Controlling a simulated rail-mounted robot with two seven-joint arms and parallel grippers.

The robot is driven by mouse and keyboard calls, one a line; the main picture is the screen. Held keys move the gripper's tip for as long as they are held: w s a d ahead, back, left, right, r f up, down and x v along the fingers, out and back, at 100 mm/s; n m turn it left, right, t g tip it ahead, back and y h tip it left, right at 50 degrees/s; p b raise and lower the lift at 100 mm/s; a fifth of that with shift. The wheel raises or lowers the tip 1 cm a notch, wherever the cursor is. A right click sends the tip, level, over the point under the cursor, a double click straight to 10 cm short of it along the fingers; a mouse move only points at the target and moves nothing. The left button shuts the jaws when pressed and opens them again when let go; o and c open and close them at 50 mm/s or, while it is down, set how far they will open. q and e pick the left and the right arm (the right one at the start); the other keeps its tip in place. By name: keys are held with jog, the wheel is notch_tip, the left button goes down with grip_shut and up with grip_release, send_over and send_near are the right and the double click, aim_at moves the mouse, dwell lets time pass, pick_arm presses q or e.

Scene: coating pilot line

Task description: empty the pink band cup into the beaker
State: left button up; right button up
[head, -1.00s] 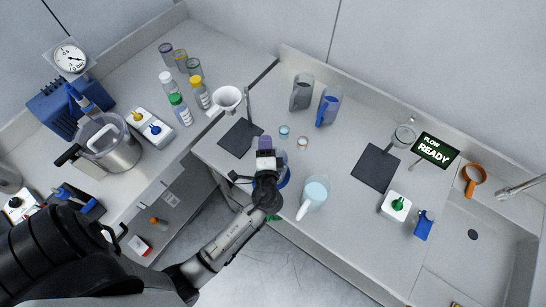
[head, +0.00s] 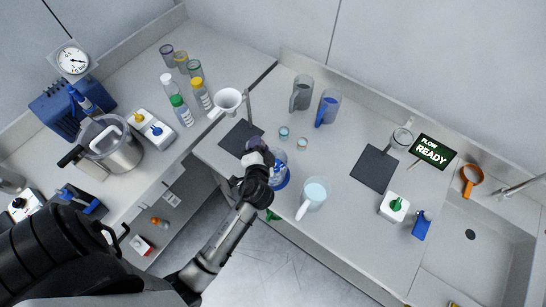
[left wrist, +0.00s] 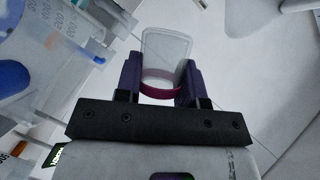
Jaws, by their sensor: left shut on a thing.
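My left gripper (head: 255,146) is over the front of the middle bench, near the dark mat. In the left wrist view, its purple fingers (left wrist: 159,82) are shut on the pink band cup (left wrist: 166,50), a clear cup with a pink ring close to the jaws. The cup is hard to make out in the head view, and I cannot tell its contents or exact tilt. A clear vessel with a blue base (head: 280,174), possibly the beaker, stands just right of the gripper, partly behind my arm. A graduated clear vessel (left wrist: 60,35) fills the left of the wrist view.
A clear jug of pale blue liquid (head: 314,192) stands to the right. Two small jars (head: 302,143) sit behind, with a grey jug (head: 301,92) and a blue-handled jug (head: 327,108) farther back. A white funnel (head: 227,101) is at the back left.

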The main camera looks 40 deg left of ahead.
pick_arm(q)
jog(key=shift+s+a+n+h+p, duration=0.1)
jog(key=shift+a+n+h+p, duration=0.1)
jog(key=shift+n+h+p, duration=0.5)
jog(key=shift+a+f+n+h+p, duration=0.15)
jog(key=shift+f+n+h+p, duration=0.2)
jog(key=shift+n, duration=0.65)
jog(key=s+a+f+n+t+h+p, duration=0.1)
jog(key=s+a+f+n+h+p, duration=0.1)
jog(key=a+f+n+h+p, duration=0.1)
jog(key=a+f+n, duration=0.1)
jog(key=a+n, duration=0.1)
jog(key=a, duration=0.1)
jog(key=shift+s+f+p, duration=0.3)
jog(key=shift+s, duration=0.05)
jog(key=s+a+r+p, duration=0.2)
jog(key=a+r+p, duration=0.2)
jog(key=p, duration=0.1)
jog(key=shift+a, duration=0.25)
